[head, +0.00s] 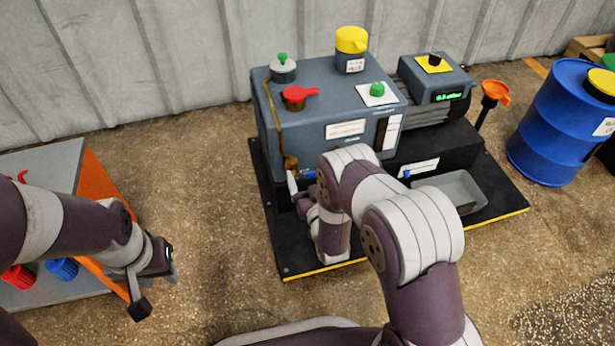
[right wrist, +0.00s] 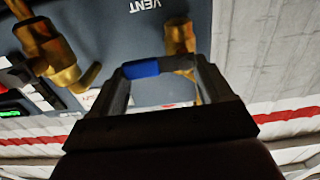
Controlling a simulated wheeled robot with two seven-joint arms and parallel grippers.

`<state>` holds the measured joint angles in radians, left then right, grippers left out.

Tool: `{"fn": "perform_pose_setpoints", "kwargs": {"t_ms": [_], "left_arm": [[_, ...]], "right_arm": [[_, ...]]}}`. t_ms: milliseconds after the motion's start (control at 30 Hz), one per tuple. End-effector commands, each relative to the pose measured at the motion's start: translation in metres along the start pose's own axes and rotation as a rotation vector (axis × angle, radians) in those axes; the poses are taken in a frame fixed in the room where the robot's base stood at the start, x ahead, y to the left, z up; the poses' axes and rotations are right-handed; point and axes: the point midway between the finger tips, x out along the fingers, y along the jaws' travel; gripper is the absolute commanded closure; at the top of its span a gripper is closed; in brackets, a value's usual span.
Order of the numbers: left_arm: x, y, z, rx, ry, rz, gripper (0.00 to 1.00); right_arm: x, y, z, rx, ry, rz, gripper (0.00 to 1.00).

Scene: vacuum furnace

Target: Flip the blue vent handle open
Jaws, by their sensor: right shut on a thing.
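The blue vent handle (right wrist: 141,69) is a short blue lever on a brass valve (right wrist: 180,38), below the printed word VENT, which appears upside down in the right wrist view. My right gripper (right wrist: 165,75) has its fingers on either side of the lever and is shut on it. In the head view a bit of the blue handle (head: 309,174) shows at the furnace's lower front, beside my right gripper (head: 297,188); my right arm hides much of that area. My left gripper (head: 158,285) is open and empty, away at the left above the floor.
The grey-blue furnace unit (head: 320,112) stands on a black base plate with a yellow edge. A second brass fitting (right wrist: 50,55) sits near the handle. A grey tray (head: 462,187) and a blue barrel (head: 553,125) are at right. An orange-sided cabinet (head: 98,195) is at left.

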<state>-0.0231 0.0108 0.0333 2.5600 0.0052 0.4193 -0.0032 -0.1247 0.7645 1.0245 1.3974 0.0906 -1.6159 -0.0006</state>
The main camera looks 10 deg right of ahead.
Motion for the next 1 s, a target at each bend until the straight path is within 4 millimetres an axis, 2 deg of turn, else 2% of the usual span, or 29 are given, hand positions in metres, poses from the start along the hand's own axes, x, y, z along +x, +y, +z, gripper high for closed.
{"fn": "perform_pose_setpoints", "kwargs": {"t_ms": [367,1000], "left_arm": [[-0.015,0.0,-0.002,0.0,0.0,0.0,0.63],[-0.052,0.0,-0.006,0.0,0.0,0.0,0.63]], "right_arm": [[-0.001,-0.002,-0.007,-0.162,-0.003,-0.001,0.51],[-0.001,-0.015,-0.018,-0.761,-0.003,-0.002,0.51]]}}
